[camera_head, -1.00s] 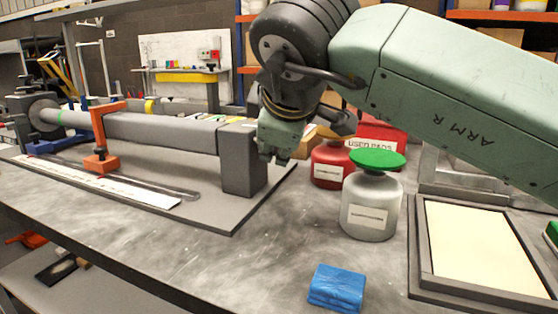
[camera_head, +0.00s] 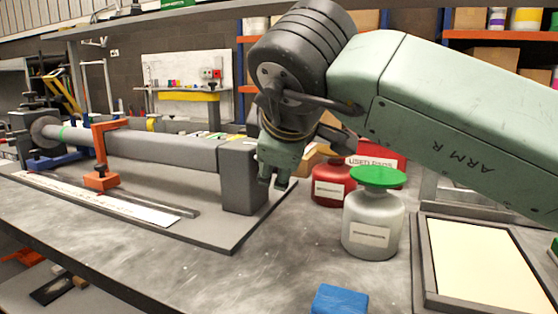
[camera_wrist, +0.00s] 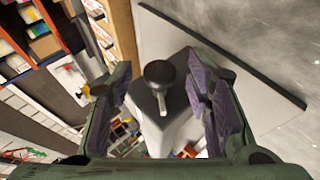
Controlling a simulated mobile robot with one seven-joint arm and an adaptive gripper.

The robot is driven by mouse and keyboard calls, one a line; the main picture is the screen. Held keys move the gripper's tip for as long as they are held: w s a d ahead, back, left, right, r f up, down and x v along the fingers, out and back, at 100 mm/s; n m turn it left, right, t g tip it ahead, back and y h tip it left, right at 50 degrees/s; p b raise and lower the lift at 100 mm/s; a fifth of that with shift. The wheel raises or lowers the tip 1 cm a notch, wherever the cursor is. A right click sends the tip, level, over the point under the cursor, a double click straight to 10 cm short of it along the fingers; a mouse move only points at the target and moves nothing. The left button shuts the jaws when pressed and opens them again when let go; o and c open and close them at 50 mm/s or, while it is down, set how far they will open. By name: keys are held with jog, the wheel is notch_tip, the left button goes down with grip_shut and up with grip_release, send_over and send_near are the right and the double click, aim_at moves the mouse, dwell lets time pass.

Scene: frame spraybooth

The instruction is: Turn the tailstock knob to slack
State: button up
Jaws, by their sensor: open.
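The tailstock is a grey upright block (camera_head: 240,180) at the right end of the long grey bar in the head view. In the wrist view I look along my fingers at its knob (camera_wrist: 159,73), a dark round knob with a short lever-like tab, on the dark face of the block. My gripper (camera_head: 271,184) points down close to the right side of the block, and hides the knob in the head view. In the wrist view my gripper (camera_wrist: 163,97) is open, purple pads left and right of the knob. I cannot tell how deep the knob sits between them; no contact shows.
A red can (camera_head: 332,188) and a silver can with a green lid (camera_head: 372,225) stand right of my gripper. A blue cloth (camera_head: 340,300) lies in front. A framed cream tray (camera_head: 485,265) is at right. An orange clamp (camera_head: 101,178) straddles the bar. The bench between is bare.

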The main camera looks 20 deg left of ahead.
jog(key=v, duration=1.2)
